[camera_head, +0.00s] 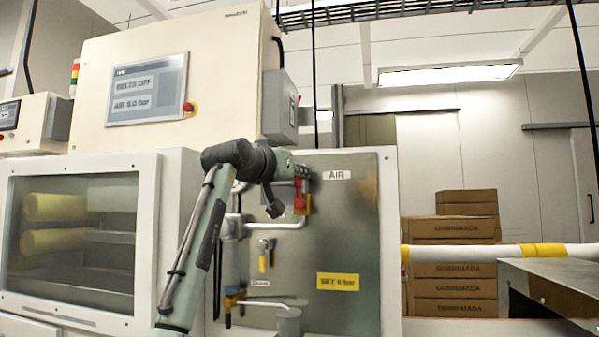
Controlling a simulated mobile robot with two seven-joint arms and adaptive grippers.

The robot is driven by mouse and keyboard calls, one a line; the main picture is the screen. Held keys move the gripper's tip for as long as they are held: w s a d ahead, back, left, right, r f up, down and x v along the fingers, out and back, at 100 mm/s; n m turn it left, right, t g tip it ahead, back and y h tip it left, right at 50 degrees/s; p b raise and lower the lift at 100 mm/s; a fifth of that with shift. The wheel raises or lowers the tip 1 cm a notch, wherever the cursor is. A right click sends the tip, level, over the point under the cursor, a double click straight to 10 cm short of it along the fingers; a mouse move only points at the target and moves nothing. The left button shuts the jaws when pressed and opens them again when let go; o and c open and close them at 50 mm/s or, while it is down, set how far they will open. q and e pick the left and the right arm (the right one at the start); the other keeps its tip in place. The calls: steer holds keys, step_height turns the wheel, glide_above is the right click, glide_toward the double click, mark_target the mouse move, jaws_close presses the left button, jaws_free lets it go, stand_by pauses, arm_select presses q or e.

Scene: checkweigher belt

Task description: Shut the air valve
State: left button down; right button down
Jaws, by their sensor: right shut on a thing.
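The air valve's red handle (299,197) hangs downward on the metal panel (350,225), beside the "AIR" label (337,175). My right gripper (301,172) is shut on the upper part of the handle. The gripper and its wrist hide much of the valve body and the pipe behind. A screen (146,88) on the cream cabinet shows a belts line and an air reading that looks like 6.0 bar. My left gripper is not in view.
A smaller valve with a yellow handle (263,263) and a yellow pressure label (338,281) are lower on the panel. A glazed cabinet (147,235) stands at left. Stacked cartons (454,271) and a white-yellow rail (480,252) are at right.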

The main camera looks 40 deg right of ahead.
steer(key=shift+w+a+n, duration=0.15)
steer(key=shift+n, duration=0.15)
steer(key=c, duration=1.5)
jaws_free()
steer(key=v, duration=1.2)
